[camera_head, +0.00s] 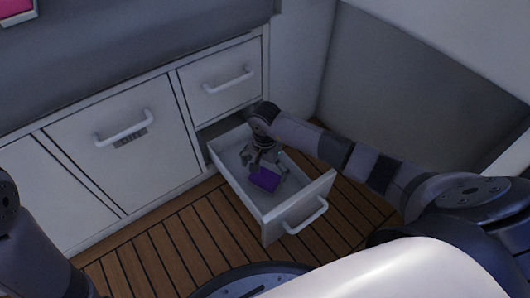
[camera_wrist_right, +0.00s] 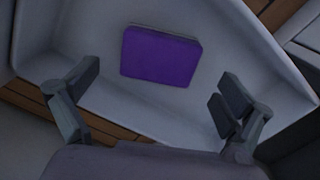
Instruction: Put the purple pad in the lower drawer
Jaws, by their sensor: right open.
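The purple pad (camera_head: 265,179) lies inside the open lower drawer (camera_head: 249,203). In the right wrist view the pad (camera_wrist_right: 160,56) rests flat on the light drawer floor (camera_wrist_right: 100,62), apart from both fingers. My right gripper (camera_head: 262,163) is over the drawer, pointing down, just above the pad. In the wrist view my right gripper (camera_wrist_right: 155,95) has its fingers spread wide with nothing between them. My left arm shows at the lower left edge of the head view, but its gripper is out of view.
The upper drawer (camera_head: 221,82) above is shut. A cabinet door with a handle (camera_head: 124,128) stands to its left. A grey countertop (camera_head: 130,35) runs above, with a pink item (camera_head: 15,8) at the corner. The wooden floor (camera_head: 160,240) is clear in front.

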